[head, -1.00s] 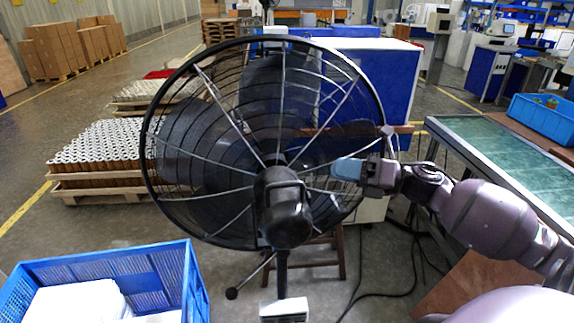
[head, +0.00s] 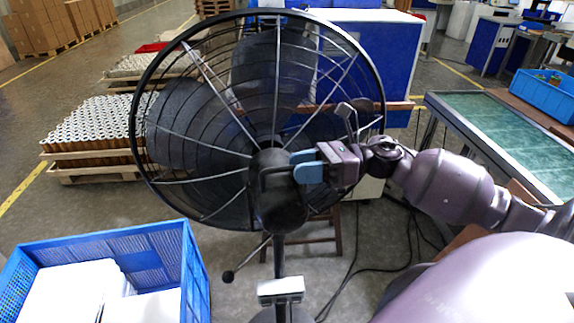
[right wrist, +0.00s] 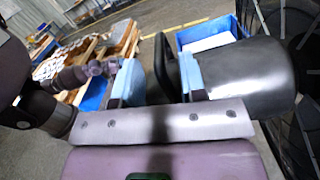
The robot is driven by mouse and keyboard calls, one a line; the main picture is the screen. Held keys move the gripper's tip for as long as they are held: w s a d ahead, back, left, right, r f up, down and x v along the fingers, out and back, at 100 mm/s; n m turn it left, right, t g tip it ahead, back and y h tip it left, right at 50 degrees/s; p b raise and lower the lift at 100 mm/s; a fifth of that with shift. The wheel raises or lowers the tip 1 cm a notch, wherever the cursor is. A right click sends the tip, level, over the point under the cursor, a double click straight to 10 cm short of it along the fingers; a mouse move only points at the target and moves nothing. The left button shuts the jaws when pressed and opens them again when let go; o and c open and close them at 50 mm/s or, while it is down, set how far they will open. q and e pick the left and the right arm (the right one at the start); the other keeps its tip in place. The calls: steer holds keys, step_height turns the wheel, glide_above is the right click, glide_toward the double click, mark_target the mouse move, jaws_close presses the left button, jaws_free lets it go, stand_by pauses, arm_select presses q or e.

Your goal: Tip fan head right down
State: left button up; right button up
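The black fan head (head: 205,130), with a round wire cage, stands on a post (head: 279,260) in the head view. Its dark motor housing (head: 280,210) faces me and also shows in the right wrist view (right wrist: 245,75). A black handle loop (head: 264,182) sticks out from the housing. My right gripper (head: 305,166) is at the housing's right side, its blue fingers spread. In the right wrist view the handle (right wrist: 162,65) lies between the two separated fingertips, apparently not clamped.
A blue crate (head: 190,275) with white items stands at lower left. A green-topped table (head: 500,140) is on the right. Pallets of cylinders (head: 95,130) stand behind the fan at left. Cables lie on the floor right of the post.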

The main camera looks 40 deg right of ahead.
mark_target(286, 169)
steer(key=shift+x, duration=1.6)
steer(key=shift+c, duration=0.5)
jaws_close()
